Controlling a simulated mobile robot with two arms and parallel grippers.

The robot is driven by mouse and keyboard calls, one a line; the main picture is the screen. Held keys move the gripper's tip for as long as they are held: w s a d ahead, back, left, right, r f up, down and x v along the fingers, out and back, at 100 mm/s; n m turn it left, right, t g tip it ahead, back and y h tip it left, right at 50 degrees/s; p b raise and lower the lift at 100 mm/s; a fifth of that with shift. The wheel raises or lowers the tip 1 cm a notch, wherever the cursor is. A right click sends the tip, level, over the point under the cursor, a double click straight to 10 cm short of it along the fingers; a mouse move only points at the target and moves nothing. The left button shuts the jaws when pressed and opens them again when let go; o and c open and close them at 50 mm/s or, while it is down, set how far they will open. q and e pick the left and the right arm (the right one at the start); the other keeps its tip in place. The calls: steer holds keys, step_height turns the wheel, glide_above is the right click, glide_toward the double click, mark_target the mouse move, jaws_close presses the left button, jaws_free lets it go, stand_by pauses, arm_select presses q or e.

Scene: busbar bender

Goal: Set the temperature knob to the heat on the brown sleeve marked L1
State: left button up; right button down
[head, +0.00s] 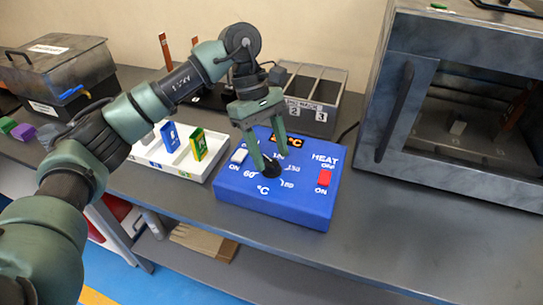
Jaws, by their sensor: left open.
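A blue control box (306,207) sits on the bench in the middle of the view. Its dial has white numbers and a °C mark around a black knob (271,170). A red switch (324,178) sits under the word HEAT, and a white switch (239,155) is at the left. A dark display with orange digits (289,141) is partly covered by a finger. My left gripper (273,161) points down at the knob, its fingers apart; I cannot tell whether they touch it. I cannot make out a brown sleeve marked L1. My right gripper is not in view.
A white tray (196,176) with blue and yellow-green pieces lies left of the box. A grey divided bin (325,93) stands behind it. A large grey oven-like cabinet (404,114) stands right. A lidded dark container (62,75) is far left. The bench front right is clear.

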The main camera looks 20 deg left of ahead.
arm_select(q)
steer(key=v, duration=0.6)
steer(key=shift+r, duration=0.25)
